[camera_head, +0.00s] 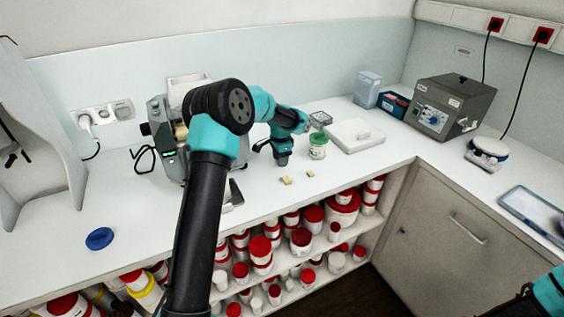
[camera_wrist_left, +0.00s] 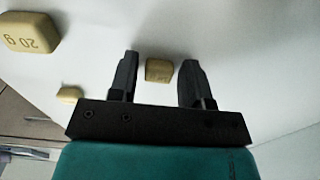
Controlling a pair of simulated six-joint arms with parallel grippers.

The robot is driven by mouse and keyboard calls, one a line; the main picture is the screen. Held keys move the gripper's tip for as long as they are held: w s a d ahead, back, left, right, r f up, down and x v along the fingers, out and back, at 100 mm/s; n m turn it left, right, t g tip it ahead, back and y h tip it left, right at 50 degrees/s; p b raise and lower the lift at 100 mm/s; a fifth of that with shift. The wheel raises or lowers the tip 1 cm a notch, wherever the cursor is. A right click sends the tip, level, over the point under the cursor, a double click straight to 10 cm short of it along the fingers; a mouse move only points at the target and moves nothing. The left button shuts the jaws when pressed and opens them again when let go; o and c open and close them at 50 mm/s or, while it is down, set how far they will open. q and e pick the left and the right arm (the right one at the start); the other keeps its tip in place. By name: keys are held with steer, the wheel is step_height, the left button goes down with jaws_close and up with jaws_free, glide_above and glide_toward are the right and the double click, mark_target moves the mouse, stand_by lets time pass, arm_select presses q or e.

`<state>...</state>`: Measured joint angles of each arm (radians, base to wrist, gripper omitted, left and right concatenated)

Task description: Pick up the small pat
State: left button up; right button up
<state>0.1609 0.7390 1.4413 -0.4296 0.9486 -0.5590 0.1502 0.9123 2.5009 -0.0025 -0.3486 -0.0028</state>
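Two pale yellow pats show in the head view on the white counter near its front edge: one on the left (camera_head: 285,180) and one on the right (camera_head: 310,173). The left wrist view shows three: a large-looking pat marked "20 g" (camera_wrist_left: 30,32), a small-looking pat (camera_wrist_left: 69,94) below it, and a pat between my fingers (camera_wrist_left: 159,70). My left gripper (camera_wrist_left: 158,78) is open, with a finger on each side of that pat and a narrow gap to each. Whether the pat is level with the fingertips I cannot tell. My right gripper is out of view.
A green-topped jar (camera_head: 318,146) and a white scale-like slab (camera_head: 355,135) stand right of my left gripper. A grey machine (camera_head: 158,122) stands behind my left arm. A blue lid (camera_head: 99,238) lies at the left. Red-lidded tubs (camera_head: 301,240) fill the shelves below.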

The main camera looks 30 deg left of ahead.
arm_select(q)
steer(key=c, duration=0.7)
steer(key=shift+o, duration=0.2)
steer(key=shift+r, duration=1.8)
steer(key=s+d, duration=0.2)
steer(key=s, duration=0.2)
steer(key=s+d+r, duration=0.1)
steer(key=s+d, duration=0.2)
steer(key=s, duration=0.2)
steer(key=s+d, duration=0.3)
steer(key=s, duration=0.1)
steer(key=shift+s+d+r, duration=0.2)
steer(key=shift+s+d, duration=0.05)
steer(key=shift+s, duration=0.05)
